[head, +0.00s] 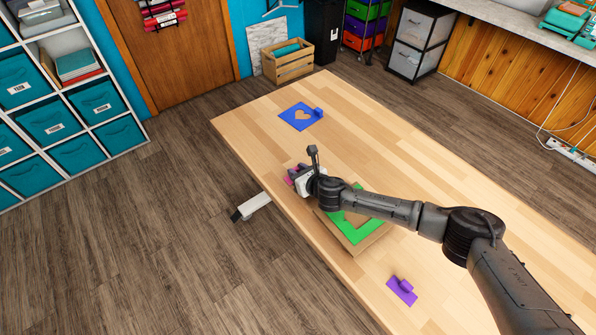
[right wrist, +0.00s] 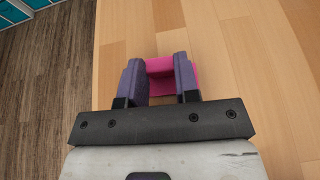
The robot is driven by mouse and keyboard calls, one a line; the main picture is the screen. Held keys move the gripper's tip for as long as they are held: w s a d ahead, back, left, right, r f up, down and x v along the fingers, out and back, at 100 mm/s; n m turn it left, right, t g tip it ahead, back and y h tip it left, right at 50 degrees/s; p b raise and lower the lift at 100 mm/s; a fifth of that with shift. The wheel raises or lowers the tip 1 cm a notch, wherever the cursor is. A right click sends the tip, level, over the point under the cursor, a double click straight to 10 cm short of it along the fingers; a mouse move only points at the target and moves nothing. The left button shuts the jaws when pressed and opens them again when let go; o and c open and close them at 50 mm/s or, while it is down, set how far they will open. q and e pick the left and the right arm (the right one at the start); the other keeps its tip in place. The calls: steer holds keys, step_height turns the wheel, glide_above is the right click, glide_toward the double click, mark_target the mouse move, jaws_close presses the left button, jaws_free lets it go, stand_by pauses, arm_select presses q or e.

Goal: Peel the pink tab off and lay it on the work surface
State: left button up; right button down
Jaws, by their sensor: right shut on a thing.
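The pink tab (right wrist: 160,65) sits between the two purple-grey fingers of my right gripper (right wrist: 160,80), which is shut on it. A flat pink part (right wrist: 178,87) shows below the tab's block, partly hidden by a finger. In the head view my right gripper (head: 299,180) is near the table's left edge, with a little pink (head: 290,172) showing beside it. I cannot tell whether the pink tab touches the table. A green sheet (head: 366,231) lies on a wooden board (head: 357,248), partly covered by my right arm. My left gripper is not in view.
The work surface is a light wooden table (head: 480,200). A blue sheet (head: 296,115) with a heart-shaped opening and a tab lies at the far end. A purple piece (head: 401,291) lies at the near edge. The table between the blue sheet and my gripper is clear.

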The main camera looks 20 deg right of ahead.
steer(key=shift+f, duration=0.1)
stand_by(0.4)
steer(key=c, duration=1.1)
jaws_free()
steer(key=o, duration=1)
steer(key=shift+o, duration=0.5)
steer(key=shift+s+p, duration=0.1)
steer(key=shift+p, duration=0.2)
